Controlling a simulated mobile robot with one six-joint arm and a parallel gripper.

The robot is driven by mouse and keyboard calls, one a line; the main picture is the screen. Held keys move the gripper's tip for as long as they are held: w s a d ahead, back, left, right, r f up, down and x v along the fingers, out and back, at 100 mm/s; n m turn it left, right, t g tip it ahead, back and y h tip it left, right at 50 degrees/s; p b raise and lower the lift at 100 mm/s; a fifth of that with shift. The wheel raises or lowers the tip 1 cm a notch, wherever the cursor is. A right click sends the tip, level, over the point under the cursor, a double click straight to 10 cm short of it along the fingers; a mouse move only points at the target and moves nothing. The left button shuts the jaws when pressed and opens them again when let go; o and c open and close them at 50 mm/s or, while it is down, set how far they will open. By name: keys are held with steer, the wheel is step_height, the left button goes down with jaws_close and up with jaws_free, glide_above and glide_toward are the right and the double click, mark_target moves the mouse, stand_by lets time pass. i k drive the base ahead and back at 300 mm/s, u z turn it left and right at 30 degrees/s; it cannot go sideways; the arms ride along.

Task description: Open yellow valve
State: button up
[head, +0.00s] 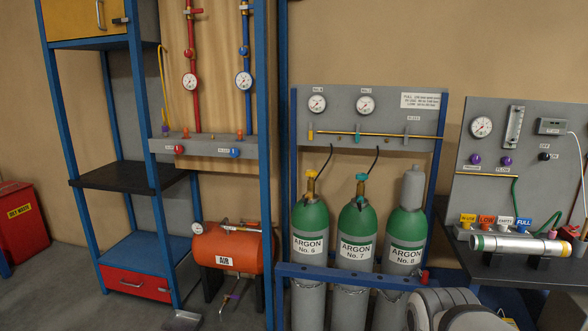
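A yellow valve (311,178) sits on top of the green and grey cylinder labelled ARGON No. 6 (311,228), the left one of three upright cylinders. A dark hose runs up from this valve to the grey panel above. Whether the valve is open or shut cannot be told at this size. A smaller yellow handle (311,131) stands upright on the brass pipe of that panel. Rounded grey parts of my arm show at the bottom right, in front of the cylinder rack. My gripper's fingers are not in view.
ARGON No. 7 (357,232) has a teal valve; ARGON No. 8 (406,232) wears a grey cap. A blue rail (345,276) crosses before the cylinders. A red AIR tank (226,248) stands left, a dark bench (525,266) right. The space before the yellow valve looks clear.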

mark_target(311, 173)
steer(key=u, duration=0.15)
steer(key=i, duration=1.85)
steer(key=z, duration=0.8)
steer(key=k, duration=0.9)
steer(key=z, duration=0.15)
steer(key=i, duration=0.9)
steer(key=u, duration=0.05)
